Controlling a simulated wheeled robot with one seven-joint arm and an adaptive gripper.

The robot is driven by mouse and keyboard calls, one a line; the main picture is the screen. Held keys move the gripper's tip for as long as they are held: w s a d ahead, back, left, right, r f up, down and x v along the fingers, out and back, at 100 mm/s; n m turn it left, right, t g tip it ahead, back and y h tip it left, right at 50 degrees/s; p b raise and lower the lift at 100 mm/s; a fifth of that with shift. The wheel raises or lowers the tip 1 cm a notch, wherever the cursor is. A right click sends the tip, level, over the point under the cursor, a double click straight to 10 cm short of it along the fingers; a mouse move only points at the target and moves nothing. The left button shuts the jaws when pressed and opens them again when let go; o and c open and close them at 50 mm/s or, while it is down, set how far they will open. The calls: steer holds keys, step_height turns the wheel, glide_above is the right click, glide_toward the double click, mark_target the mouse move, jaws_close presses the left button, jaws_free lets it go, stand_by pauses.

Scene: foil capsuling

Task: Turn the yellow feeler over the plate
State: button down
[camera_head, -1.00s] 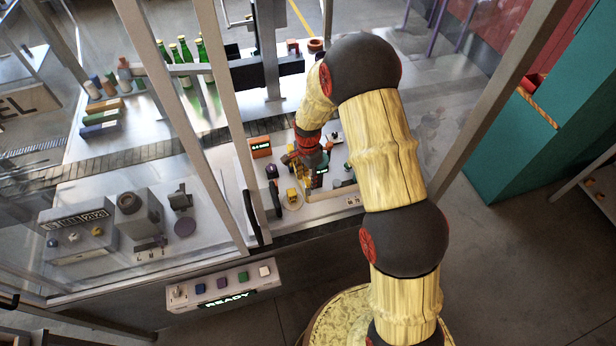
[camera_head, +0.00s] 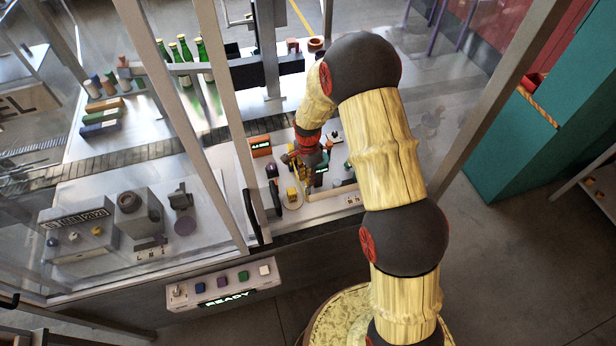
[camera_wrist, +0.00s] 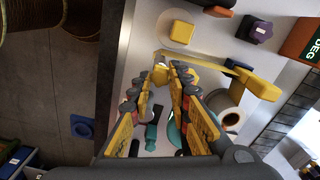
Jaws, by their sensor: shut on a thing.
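The yellow feeler (camera_wrist: 222,68) is a flat bar in the wrist view, running from my fingertips to a yellow block on the right. My gripper (camera_wrist: 170,69) is shut on its left end; the fingers partly hide the grip. In the head view my gripper (camera_head: 312,168) is low over the bench and hides most of the feeler. A pale round plate (camera_wrist: 169,40) lies beyond the fingertips with a yellow block (camera_wrist: 182,31) on it. The plate also shows in the head view (camera_head: 293,205), left of my gripper. The feeler's bar lies beside the plate.
A purple knob (camera_wrist: 255,28) and an orange display box (camera_wrist: 302,38) stand right of the plate. A grey cylinder (camera_wrist: 228,108) is close to my right finger. Glass panels and metal posts (camera_head: 220,125) frame the bench. A button panel reading READY (camera_head: 222,284) is in front.

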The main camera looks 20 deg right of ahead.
steer(key=shift+n+b, duration=0.4)
steer(key=shift+b, duration=0.05)
steer(key=shift+w+f+n+b, duration=0.1)
steer(key=shift+n+b, duration=0.85)
steer(key=shift+n, duration=0.05)
steer(key=n+b, duration=0.3)
steer(key=n, duration=0.1)
steer(key=shift+n, duration=0.3)
steer(key=n+b, duration=0.2)
steer(key=n, duration=0.1)
steer(key=shift+n, duration=0.3)
steer(key=shift+n+b, duration=0.7)
steer(key=shift+n, duration=1.2)
steer(key=shift+r, duration=0.2)
steer(key=c, duration=1.7)
jaws_free()
steer(key=shift+o, duration=0.2)
steer(key=shift+f, duration=0.1)
